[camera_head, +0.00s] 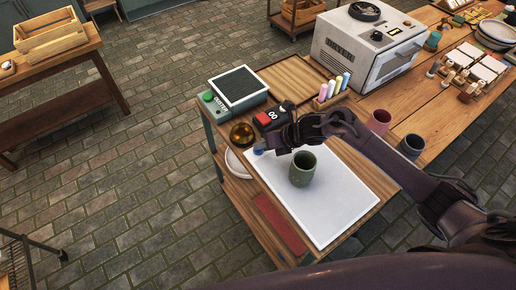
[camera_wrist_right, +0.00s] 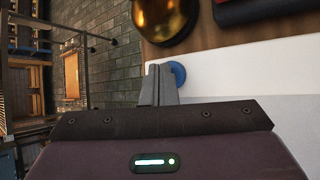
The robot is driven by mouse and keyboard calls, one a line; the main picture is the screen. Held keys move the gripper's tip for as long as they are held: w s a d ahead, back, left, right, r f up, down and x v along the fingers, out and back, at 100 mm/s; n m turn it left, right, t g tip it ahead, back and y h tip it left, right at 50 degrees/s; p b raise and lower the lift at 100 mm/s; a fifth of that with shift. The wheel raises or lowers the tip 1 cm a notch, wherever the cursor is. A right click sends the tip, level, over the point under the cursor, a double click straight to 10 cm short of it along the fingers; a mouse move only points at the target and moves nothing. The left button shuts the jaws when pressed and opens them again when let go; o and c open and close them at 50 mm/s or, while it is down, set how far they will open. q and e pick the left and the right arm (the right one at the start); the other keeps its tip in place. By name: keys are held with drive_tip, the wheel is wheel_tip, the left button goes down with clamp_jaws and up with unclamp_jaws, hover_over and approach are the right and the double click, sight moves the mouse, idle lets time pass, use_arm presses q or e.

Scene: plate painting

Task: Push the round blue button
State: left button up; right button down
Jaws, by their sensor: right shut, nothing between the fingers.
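The round blue button (camera_head: 258,148) is at the far left corner of the white board (camera_head: 340,205) on the wooden table. It also shows in the right wrist view (camera_wrist_right: 179,73), partly hidden behind my fingers. My right gripper (camera_head: 266,147) is shut and empty, with its fingertips right at the button. In the right wrist view, the shut fingertips (camera_wrist_right: 157,72) overlap the button's left side. I cannot tell whether they touch it. My left gripper is not in view.
A green cup (camera_head: 302,170) stands on the board just below my right arm. A golden dome (camera_head: 242,134) and a red-and-black device (camera_head: 271,117) sit close behind the button.

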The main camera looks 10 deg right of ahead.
sight(262, 151)
idle(0.3)
drive_tip(key=shift+r+p, duration=0.5)
drive_tip(key=shift+r, duration=0.35)
drive_tip(key=shift+r+p, duration=1.55)
drive_tip(key=shift+r, duration=1.45)
